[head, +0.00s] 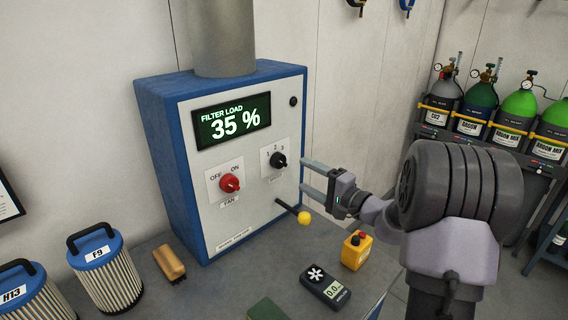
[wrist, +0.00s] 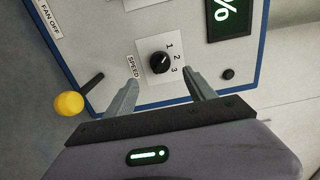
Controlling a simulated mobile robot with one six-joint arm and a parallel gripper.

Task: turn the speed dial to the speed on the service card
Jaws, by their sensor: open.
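The black speed dial (head: 278,160) sits on the white front panel of a blue filter cabinet, on a plate marked 1, 2, 3. In the wrist view the dial (wrist: 160,63) lies between and just beyond my fingertips. A small pale mark shows on its upper right, towards the 1; its exact setting is hard to read. My gripper (head: 308,175) is open and empty, a little to the right of the dial in the head view, not visibly touching it. No readable service card shows; a dark-framed sheet (head: 8,198) is cut off at the left edge.
A red fan knob (head: 229,183) is left of the dial, and a yellow-tipped lever (head: 303,217) is below it. The display (head: 233,122) reads FILTER LOAD 35 %. Filters, a brush (head: 169,262), a meter (head: 325,287) and a yellow box (head: 356,250) stand on the bench.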

